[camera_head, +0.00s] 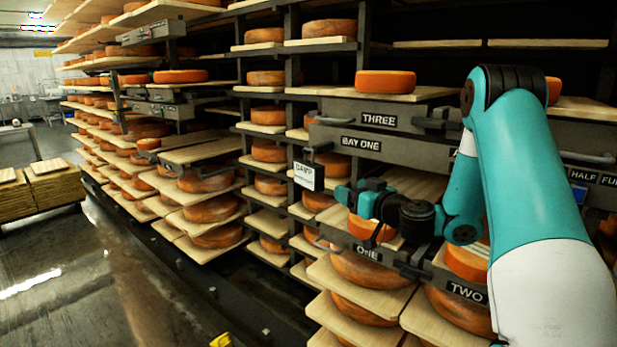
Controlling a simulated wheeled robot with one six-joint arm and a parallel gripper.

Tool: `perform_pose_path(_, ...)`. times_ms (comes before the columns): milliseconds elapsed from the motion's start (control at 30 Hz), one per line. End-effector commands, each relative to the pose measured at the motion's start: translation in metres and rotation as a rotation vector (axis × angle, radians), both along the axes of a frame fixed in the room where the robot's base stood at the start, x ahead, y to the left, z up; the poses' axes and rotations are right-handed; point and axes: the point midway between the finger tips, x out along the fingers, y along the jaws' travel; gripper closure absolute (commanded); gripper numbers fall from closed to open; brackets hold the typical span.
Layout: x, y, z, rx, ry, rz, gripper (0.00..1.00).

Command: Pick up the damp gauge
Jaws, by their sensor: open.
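The damp gauge (306,175) is a small dark box with a white face and dark lettering that appears to read DAMP. It hangs at the front of the cheese rack, left of the BAY ONE label. My gripper (342,192) is just right of the gauge and slightly lower, with its jaws toward it. It is open, and nothing shows between its fingers. I cannot tell whether the gripper touches the gauge. The teal arm comes in from the right.
A grey rail labelled BAY ONE (385,148) runs above my gripper. Below is a drawer front labelled ONE (367,252), with an orange cheese wheel (370,229) just behind the gripper. Boards with wheels (212,209) jut out at left. The floor (110,275) at lower left is open.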

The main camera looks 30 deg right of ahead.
Motion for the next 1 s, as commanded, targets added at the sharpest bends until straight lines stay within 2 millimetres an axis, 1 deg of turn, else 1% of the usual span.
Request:
perform_pose_path(33, 0.009, 0.003, 0.008, 0.0, 0.002, 0.007, 0.34)
perform_pose_path(67, 0.014, 0.004, 0.009, -0.001, 0.002, 0.007, 0.34)
perform_pose_path(300, 0.071, 0.011, 0.008, -0.003, 0.0, 0.012, 0.34)
perform_pose_path(400, 0.09, 0.012, 0.007, -0.003, -0.001, 0.01, 0.34)
perform_pose_path(500, 0.102, 0.013, 0.005, -0.001, 0.002, 0.011, 0.34)
perform_pose_path(667, 0.112, 0.013, 0.004, -0.001, 0.001, 0.009, 0.34)
perform_pose_path(733, 0.119, 0.014, 0.006, -0.001, 0.002, 0.01, 0.34)
perform_pose_path(867, 0.139, 0.014, 0.01, -0.002, 0.001, 0.01, 0.34)
perform_pose_path(1000, 0.156, 0.015, 0.007, -0.002, 0.002, 0.009, 0.34)
